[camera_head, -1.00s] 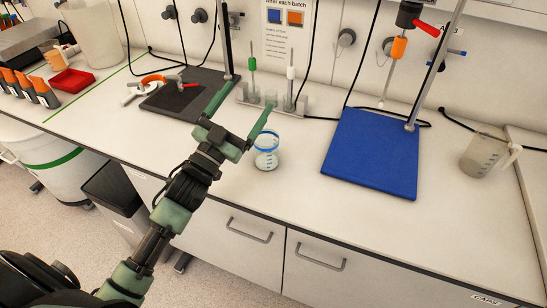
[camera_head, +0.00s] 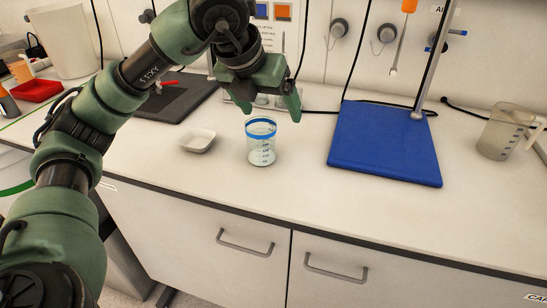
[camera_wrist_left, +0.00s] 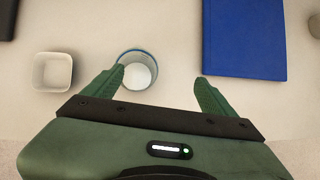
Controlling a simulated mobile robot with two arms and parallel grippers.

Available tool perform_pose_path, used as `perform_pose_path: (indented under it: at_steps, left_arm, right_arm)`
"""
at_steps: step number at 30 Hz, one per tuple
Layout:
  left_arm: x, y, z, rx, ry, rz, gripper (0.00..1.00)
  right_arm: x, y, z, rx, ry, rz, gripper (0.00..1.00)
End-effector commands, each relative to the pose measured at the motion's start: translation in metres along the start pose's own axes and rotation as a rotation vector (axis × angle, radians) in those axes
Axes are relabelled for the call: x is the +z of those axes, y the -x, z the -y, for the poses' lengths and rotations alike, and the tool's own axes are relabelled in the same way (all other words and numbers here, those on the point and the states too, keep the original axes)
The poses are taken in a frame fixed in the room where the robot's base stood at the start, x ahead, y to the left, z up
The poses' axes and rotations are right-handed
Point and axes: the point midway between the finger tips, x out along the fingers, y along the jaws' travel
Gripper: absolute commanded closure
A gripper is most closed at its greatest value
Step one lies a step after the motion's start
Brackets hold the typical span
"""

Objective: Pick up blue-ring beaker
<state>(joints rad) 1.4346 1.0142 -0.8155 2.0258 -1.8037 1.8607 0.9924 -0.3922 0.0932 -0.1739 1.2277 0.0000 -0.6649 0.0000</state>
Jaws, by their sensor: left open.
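The blue-ring beaker (camera_head: 261,150) stands upright on the white bench, clear with a blue band near its rim and a pale content low inside. My left gripper (camera_head: 269,108) is open and empty, fingers pointing down, above and close to the beaker. In the left wrist view the beaker (camera_wrist_left: 140,71) lies beyond the fingertips, nearer the left finger, which overlaps its edge. The left gripper's fingers (camera_wrist_left: 160,76) are wide apart there. No contact with the beaker is clear. My right gripper is in neither view.
A small white dish (camera_head: 197,140) sits left of the beaker. A blue stand base (camera_head: 386,143) with an upright rod lies to the right, and a jug (camera_head: 503,132) at far right. A dark mat (camera_head: 178,103) is behind left. The bench front is clear.

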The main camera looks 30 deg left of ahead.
Motion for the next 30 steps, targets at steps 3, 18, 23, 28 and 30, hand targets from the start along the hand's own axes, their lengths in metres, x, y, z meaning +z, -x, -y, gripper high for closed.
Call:
perform_pose_path:
  at_steps: [3, 18, 23, 28, 30]
  left_arm:
    - [-0.009, -0.018, -0.030, 0.104, 0.050, 0.047, 0.14]
    - [-0.018, -0.058, -0.039, 0.123, 0.059, 0.050, 0.14]
    - [-0.020, -0.079, -0.042, 0.123, 0.058, 0.049, 0.14]
    - [-0.020, -0.103, -0.045, 0.122, 0.059, 0.050, 0.14]
    - [-0.020, -0.109, -0.045, 0.122, 0.059, 0.051, 0.14]
  right_arm:
    - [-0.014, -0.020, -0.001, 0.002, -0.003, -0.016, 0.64]
    - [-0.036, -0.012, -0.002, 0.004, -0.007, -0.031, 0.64]
    - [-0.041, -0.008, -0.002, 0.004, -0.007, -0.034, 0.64]
    - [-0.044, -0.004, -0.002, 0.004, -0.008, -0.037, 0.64]
    - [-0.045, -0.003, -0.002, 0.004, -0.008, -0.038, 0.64]
